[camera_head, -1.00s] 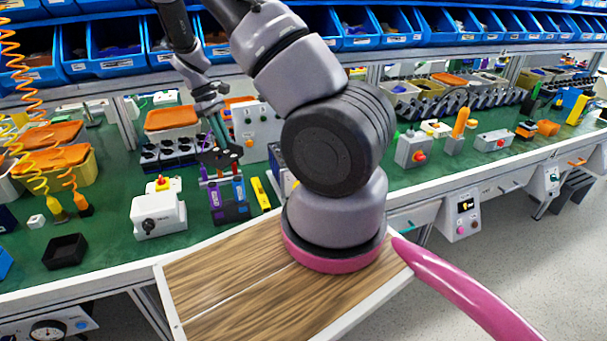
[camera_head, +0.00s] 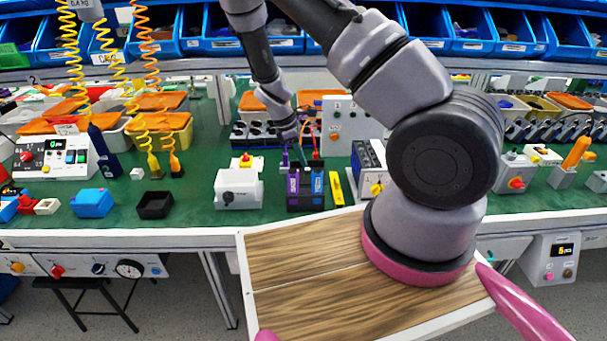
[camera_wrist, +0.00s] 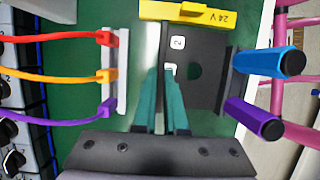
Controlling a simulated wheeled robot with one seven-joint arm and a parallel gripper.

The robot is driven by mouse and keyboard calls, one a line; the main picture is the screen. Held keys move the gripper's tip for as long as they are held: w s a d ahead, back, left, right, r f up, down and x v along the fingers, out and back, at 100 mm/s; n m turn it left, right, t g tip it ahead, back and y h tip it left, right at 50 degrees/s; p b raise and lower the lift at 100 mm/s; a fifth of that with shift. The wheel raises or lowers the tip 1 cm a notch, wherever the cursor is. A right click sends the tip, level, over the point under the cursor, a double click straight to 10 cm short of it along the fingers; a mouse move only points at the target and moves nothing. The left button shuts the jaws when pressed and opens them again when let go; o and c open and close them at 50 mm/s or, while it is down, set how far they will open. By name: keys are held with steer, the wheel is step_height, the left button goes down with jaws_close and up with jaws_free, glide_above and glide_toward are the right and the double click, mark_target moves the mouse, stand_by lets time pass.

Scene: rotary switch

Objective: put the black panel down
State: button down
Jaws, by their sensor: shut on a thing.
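The black panel (camera_wrist: 208,92), a dark plate with a round hole and small white labels, shows in the wrist view. My gripper (camera_wrist: 163,74) has its teal fingers close together on the panel's left edge there. In the head view my gripper (camera_head: 301,152) points down over the green bench, just behind the purple handle (camera_head: 293,184) and blue handle (camera_head: 318,183). The panel is hard to make out there behind these handles. I cannot tell whether its underside touches the bench.
A yellow 24 V block (camera_wrist: 195,12) lies close beside the panel. A white connector (camera_wrist: 115,72) with red, orange and purple wires is on the other side of my fingers. A white switch box (camera_head: 238,187) stands left, and a black tray (camera_head: 155,205) lies farther left.

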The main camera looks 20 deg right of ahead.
mark_target(299, 168)
steer(key=shift+f, duration=3.05)
steer(key=c, duration=1)
jaws_free()
steer(key=shift+f, duration=0.1)
steer(key=shift+o, duration=0.2)
